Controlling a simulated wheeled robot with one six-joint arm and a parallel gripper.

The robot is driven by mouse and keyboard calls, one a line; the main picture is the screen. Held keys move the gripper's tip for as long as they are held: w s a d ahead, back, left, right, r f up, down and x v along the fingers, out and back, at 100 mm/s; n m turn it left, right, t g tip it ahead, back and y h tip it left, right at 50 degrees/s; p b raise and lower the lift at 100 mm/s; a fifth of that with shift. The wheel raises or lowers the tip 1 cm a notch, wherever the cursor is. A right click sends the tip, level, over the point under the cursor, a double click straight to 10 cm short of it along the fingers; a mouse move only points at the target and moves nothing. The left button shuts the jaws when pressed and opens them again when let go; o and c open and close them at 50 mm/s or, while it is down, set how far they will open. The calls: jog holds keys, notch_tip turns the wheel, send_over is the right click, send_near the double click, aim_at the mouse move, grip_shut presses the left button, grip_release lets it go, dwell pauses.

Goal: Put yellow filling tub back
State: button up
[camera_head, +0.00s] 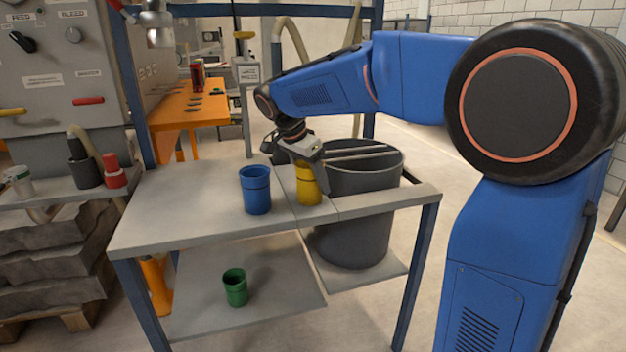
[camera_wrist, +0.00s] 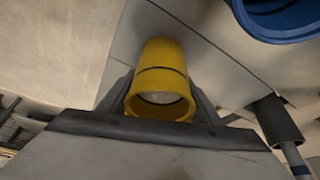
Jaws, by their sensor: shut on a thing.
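The yellow filling tub (camera_head: 309,186) is upright at the right part of the grey bench top, just right of a blue tub. My gripper (camera_head: 307,166) is shut on the yellow tub from above. In the wrist view the yellow tub (camera_wrist: 162,75) sits between the fingers of my gripper (camera_wrist: 160,105), with its open rim toward the camera and something pale inside. I cannot tell whether its base touches the bench top.
The blue tub (camera_head: 256,190) stands close by on the bench top (camera_head: 185,210). A green tub (camera_head: 235,287) stands on the lower shelf (camera_head: 200,265). A large dark bin (camera_head: 355,235) is behind and right of the yellow tub. The left of the bench top is clear.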

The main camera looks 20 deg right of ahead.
jog(key=o, duration=1.5)
jog(key=v, duration=1.2)
jog(key=shift+s, duration=0.1)
